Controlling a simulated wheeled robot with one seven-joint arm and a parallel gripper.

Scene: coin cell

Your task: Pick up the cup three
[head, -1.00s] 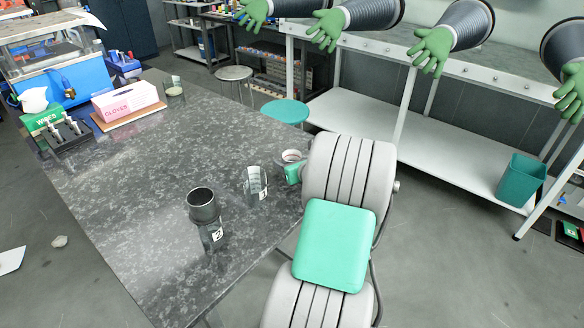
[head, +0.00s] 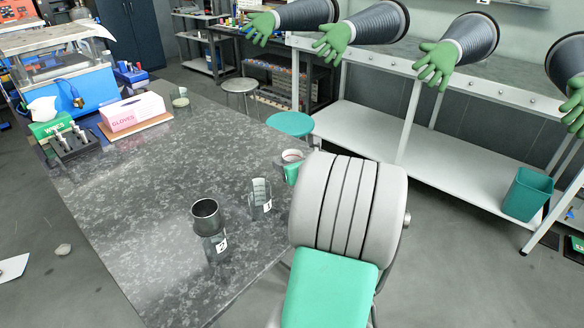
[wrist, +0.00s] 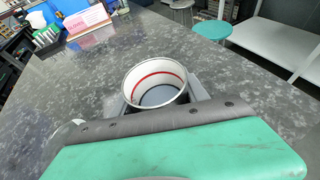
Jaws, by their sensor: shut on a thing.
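My gripper (head: 291,170) is at the right edge of the dark speckled table, partly hidden behind my arm. It is shut on a cup (head: 292,155) with a pale rim. In the wrist view the cup (wrist: 155,78) is round and white-rimmed with a red ring inside, and stands upright just beyond the grey and green gripper body. No number shows on this cup. I cannot tell whether its base touches the table.
A clear beaker (head: 260,199) with a number label stands left of the gripper. Further left are a dark metal cup (head: 206,214) and a clear labelled vessel (head: 216,246), overlapping in view. A pink glove box (head: 131,112) is at the back. The table's middle (head: 150,185) is clear.

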